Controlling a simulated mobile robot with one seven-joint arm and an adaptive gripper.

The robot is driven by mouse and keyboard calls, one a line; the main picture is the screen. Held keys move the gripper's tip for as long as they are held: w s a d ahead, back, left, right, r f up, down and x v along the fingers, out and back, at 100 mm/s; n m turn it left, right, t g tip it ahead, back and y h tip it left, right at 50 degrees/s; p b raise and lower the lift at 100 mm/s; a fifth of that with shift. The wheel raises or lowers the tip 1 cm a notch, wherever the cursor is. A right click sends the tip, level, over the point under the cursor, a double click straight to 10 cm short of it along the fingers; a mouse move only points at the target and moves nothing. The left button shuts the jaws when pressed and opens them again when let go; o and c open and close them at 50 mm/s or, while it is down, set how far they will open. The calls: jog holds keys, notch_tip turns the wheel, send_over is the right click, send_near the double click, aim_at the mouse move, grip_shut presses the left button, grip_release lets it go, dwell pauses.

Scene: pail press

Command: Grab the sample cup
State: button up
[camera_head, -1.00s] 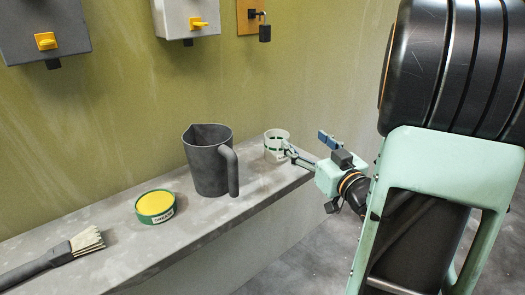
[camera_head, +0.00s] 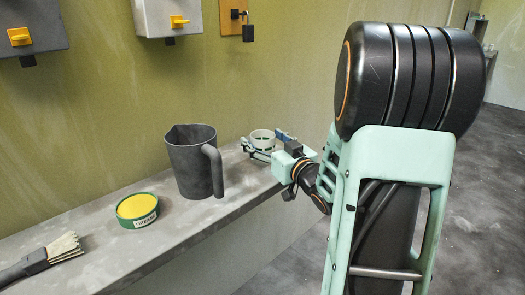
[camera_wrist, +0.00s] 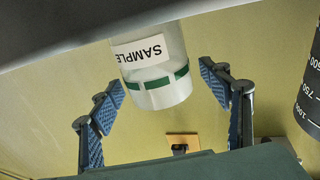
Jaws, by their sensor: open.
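The sample cup (camera_head: 262,139) is a small white cup with a green band, standing upright near the right end of the grey ledge. In the wrist view the cup (camera_wrist: 157,68) shows its SAMPLE label and appears upside down, between the blue finger pads. My gripper (camera_head: 264,148) is open at the cup, with a finger to either side. In the wrist view the gripper (camera_wrist: 168,100) shows a gap between the cup and each pad. The gripper partly hides the cup's lower part in the head view.
A dark grey jug (camera_head: 190,165) stands just left of the cup; its marked side (camera_wrist: 310,95) shows at the wrist view's right edge. A yellow-and-green grease tin (camera_head: 138,210) and a brush (camera_head: 45,258) lie further left on the ledge (camera_head: 185,232). The wall is close behind.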

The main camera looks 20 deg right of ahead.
jog(key=shift+w, duration=0.35)
jog(key=shift+c, duration=0.6)
jog(key=c, duration=1)
jog(key=shift+r, duration=0.2)
